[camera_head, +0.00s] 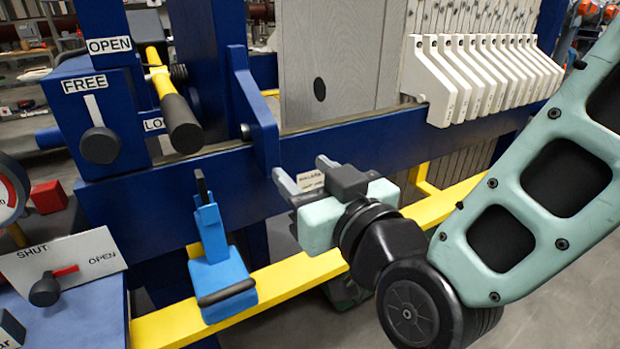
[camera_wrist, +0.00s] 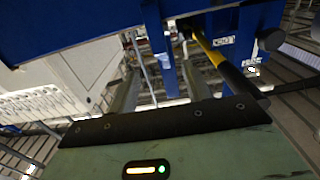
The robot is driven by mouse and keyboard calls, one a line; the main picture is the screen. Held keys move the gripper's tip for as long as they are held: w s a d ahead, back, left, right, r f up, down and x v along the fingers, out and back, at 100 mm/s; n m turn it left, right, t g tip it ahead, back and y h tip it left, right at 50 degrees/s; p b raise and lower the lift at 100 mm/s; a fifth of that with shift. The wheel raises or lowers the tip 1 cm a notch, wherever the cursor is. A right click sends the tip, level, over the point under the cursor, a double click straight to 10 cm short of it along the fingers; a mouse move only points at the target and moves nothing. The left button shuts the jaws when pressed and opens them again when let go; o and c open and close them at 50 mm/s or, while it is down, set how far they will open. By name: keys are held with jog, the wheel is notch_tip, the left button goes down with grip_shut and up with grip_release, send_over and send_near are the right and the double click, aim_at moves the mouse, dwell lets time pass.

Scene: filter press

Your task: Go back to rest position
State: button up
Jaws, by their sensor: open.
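My gripper (camera_head: 304,180) is in the middle of the head view, in front of the blue beam of the filter press. Its two fingers are apart and nothing shows between them. My pale green arm comes in from the right. In the wrist view, the fingers of my gripper (camera_wrist: 158,80) point toward the blue frame, with empty space between them.
A yellow lever with a black grip (camera_head: 182,122) juts out at the upper left; it also shows in the wrist view (camera_wrist: 236,78). A blue scraper-like tool (camera_head: 220,265) hangs left of my gripper. White filter plates (camera_head: 480,75) stand behind. A yellow rail (camera_head: 290,283) runs below.

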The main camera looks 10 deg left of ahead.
jog(key=shift+s+d, duration=0.15)
jog(key=s+d+g+h+p, duration=0.5)
jog(key=s+d+g, duration=0.2)
jog(key=d, duration=0.2)
jog(key=s+d+f+g+h+p, duration=0.1)
jog(key=s+d+g+h+p, duration=0.3)
jog(key=s+d+g, duration=0.3)
jog(key=shift+d+f+g+h+p, duration=0.2)
jog(key=shift+d+g+h+p, duration=0.25)
jog(key=shift+d, duration=0.8)
